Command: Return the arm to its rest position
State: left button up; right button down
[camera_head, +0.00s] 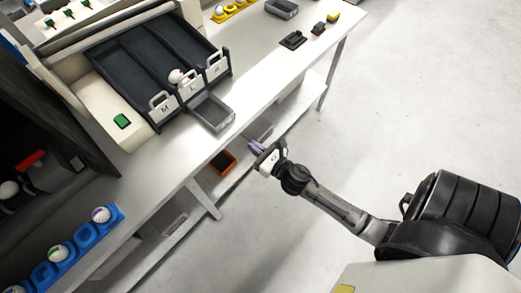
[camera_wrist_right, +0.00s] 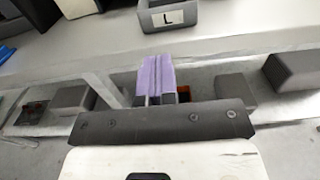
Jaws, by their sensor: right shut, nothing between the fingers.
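My right arm comes in from the lower right in the head view. Its right gripper (camera_head: 256,147) hangs in front of the long table's front edge, clear of the table. In the right wrist view the two purple fingers of the right gripper (camera_wrist_right: 157,76) are pressed together, with nothing between them. My left gripper does not show in either view.
The white table (camera_head: 150,185) holds a sorter with black lanes (camera_head: 147,58) and a white ball (camera_head: 177,76). A grey bin (camera_head: 212,112) stands at its front; a blue egg tray (camera_head: 80,243) lies lower left. An orange bin (camera_head: 222,162) sits below. The floor at right is open.

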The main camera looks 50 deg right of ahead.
jog(key=shift+s, duration=1.2)
